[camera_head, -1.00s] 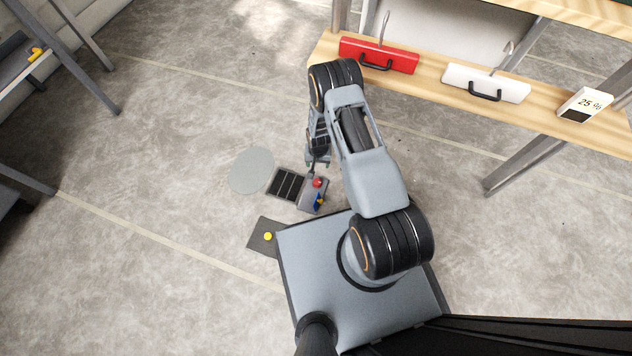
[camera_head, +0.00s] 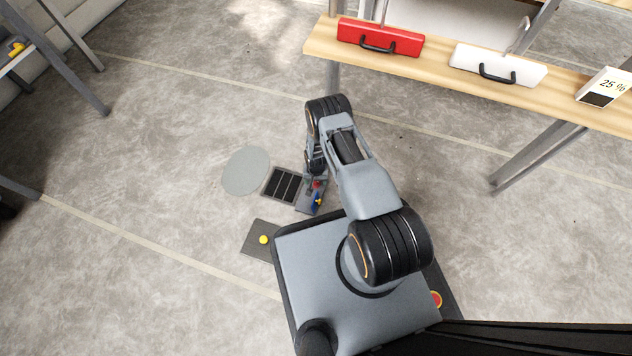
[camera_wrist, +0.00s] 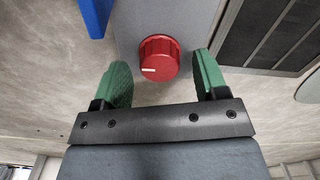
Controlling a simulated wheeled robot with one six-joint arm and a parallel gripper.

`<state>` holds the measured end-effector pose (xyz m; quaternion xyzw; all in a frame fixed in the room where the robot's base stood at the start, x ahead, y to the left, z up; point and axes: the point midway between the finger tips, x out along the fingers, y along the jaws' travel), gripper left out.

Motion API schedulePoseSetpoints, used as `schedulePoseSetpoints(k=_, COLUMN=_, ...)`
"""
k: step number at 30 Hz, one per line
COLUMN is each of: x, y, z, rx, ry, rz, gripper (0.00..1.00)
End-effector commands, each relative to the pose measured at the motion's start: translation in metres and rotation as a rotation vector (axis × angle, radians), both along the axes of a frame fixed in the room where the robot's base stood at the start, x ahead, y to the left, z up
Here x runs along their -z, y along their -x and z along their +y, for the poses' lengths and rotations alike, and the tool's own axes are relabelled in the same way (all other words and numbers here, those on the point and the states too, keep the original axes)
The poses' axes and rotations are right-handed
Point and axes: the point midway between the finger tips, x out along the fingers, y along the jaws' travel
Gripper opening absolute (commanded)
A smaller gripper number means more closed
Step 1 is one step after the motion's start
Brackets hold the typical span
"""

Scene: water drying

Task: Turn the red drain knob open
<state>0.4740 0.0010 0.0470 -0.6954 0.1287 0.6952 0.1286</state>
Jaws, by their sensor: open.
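The red drain knob (camera_wrist: 158,58) is a ribbed round knob with a white mark toward its left side in the wrist view. It sits on a grey panel (camera_wrist: 190,20). My gripper (camera_wrist: 162,80) has two green fingers, open, one on each side of the knob. The fingertips look level with the knob's lower part, with a gap on both sides; I cannot tell the exact depth. In the head view the knob (camera_head: 316,184) is a small red spot on a grey box (camera_head: 305,200), partly hidden by my gripper (camera_head: 313,180).
A blue part (camera_wrist: 97,15) stands close left of the knob. A dark slatted grate (camera_head: 283,185) and a grey disc (camera_head: 245,171) lie on its other side. A plate with a yellow button (camera_head: 263,240) lies nearby. A wooden bench (camera_head: 430,80) holds red and white handled boxes.

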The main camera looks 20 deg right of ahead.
Motion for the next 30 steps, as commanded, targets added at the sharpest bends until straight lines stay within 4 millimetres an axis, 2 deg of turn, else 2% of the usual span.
schedulePoseSetpoints(k=12, x=0.005, y=0.0002, z=-0.0002, rx=0.001, ry=0.0, rz=0.0, gripper=0.67)
schedulePoseSetpoints(k=27, x=0.0049, y=0.0002, z=-0.0005, rx=0.001, ry=0.0, rz=0.0, gripper=0.19)
schedulePoseSetpoints(k=30, x=0.0049, y=0.0002, z=-0.0006, rx=0.003, ry=0.0, rz=0.0, gripper=0.17)
